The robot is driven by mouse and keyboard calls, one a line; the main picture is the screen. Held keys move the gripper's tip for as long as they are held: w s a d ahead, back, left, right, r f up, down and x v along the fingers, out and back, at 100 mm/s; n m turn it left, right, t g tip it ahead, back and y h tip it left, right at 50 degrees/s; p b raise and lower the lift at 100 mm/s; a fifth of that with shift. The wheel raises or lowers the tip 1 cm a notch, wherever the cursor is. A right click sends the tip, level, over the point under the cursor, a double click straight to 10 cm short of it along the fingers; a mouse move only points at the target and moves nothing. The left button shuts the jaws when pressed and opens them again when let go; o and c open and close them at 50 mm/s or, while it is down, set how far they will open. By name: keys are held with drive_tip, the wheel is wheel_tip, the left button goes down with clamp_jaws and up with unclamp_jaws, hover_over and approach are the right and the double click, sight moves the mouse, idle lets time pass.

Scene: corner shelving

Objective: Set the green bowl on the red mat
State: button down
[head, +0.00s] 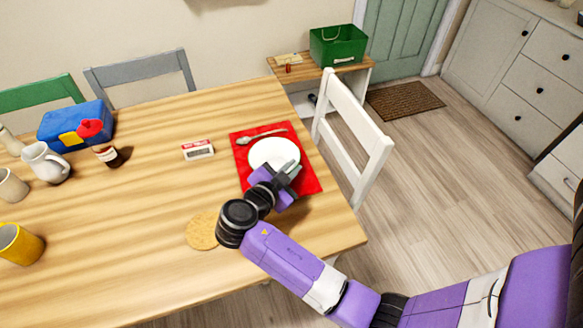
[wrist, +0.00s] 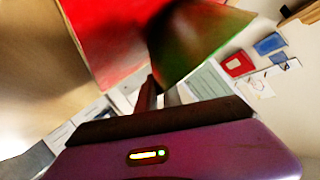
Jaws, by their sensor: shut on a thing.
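The red mat (head: 309,180) lies at the table's right end, with a spoon (head: 262,135) on its far part. A round, white-looking bowl (head: 273,152) shows over the mat in the head view. In the wrist view a green, blurred bowl side (wrist: 205,45) shows at my fingers, with the red mat (wrist: 110,35) behind it; I take both for the green bowl, pale inside. My gripper (head: 288,174) is shut on its near right rim. The fingertips and the bowl's underside are hidden, so I cannot tell whether it touches the mat.
A round cork coaster (head: 202,231) lies left of my wrist. A small white box (head: 198,149) stands left of the mat. A white chair (head: 350,140) stands close at the right edge.

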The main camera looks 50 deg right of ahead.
drive_tip(key=c, duration=1.5)
unclamp_jaws()
drive_tip(key=shift+f, duration=0.1)
drive_tip(key=shift+r+p, duration=0.3)
drive_tip(key=shift+p, duration=0.05)
drive_tip(key=b+v, duration=0.2)
drive_tip(key=v, duration=1)
drive_tip(key=shift+f, duration=0.2)
